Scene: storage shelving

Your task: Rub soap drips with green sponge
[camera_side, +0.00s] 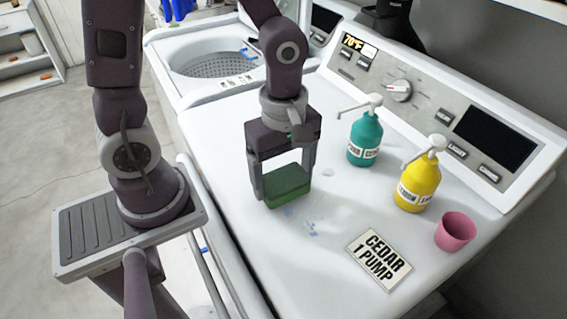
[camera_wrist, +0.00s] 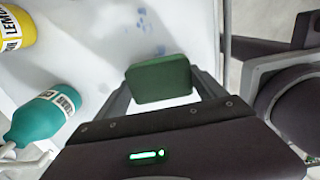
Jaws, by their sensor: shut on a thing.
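My gripper (camera_side: 284,190) is shut on the green sponge (camera_side: 286,187), holding it between its two fingers just over the white machine top. The sponge also shows in the wrist view (camera_wrist: 160,80). Small blue soap drips (camera_side: 311,228) lie on the white top, just in front of the sponge in the side view. In the wrist view, blue drips (camera_wrist: 143,22) show beyond the sponge. I cannot tell whether the sponge touches the surface; its underside is hidden.
A teal pump bottle (camera_side: 365,138), a yellow pump bottle (camera_side: 418,185) and a pink cup (camera_side: 455,231) stand to the right. A card reading "CEDAR 1 PUMP" (camera_side: 380,259) lies near the front. The control panel (camera_side: 440,100) rises behind. The top's left edge is close to my gripper.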

